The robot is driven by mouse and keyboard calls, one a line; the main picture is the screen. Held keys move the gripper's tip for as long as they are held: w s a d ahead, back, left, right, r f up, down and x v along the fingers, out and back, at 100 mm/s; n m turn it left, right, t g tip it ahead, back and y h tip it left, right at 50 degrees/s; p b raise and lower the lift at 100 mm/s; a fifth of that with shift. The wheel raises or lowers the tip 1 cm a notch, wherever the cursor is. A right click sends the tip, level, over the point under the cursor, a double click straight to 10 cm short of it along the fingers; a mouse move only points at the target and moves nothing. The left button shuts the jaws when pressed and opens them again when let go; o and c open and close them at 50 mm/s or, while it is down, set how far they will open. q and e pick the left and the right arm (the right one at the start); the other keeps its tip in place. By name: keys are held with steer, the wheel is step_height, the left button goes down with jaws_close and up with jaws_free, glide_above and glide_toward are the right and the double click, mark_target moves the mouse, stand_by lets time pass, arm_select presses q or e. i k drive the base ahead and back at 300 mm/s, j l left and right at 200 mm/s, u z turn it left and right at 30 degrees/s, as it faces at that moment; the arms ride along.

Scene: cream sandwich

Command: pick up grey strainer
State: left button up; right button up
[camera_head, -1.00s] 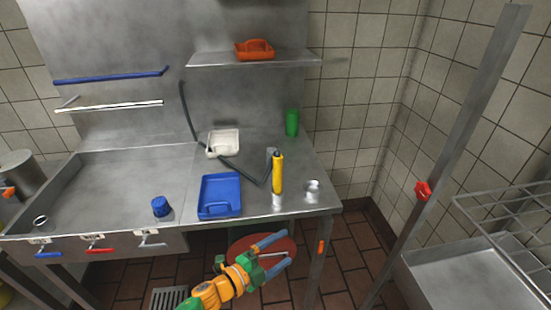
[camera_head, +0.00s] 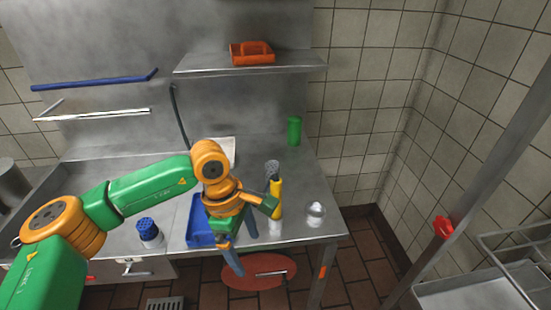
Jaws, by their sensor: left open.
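A grey, mesh-like piece (camera_head: 272,168), which looks like the strainer, shows on the steel counter just behind a yellow cylinder (camera_head: 276,190). Its lower part is hidden by the cylinder and my arm. My left gripper (camera_head: 247,255) points down with its two blue-grey fingers apart and nothing between them. In the picture it is in front of the counter's near edge, below and left of the grey piece, and apart from it. My right gripper is not in view.
A blue tray (camera_head: 197,233) is partly behind my left arm. A blue brush-like item (camera_head: 148,230), a clear or metal cup (camera_head: 315,212) and a green cup (camera_head: 294,131) stand on the counter. An orange caddy (camera_head: 252,52) sits on the shelf above.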

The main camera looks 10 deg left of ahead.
mark_target(271, 166)
steer(key=i, duration=1.1)
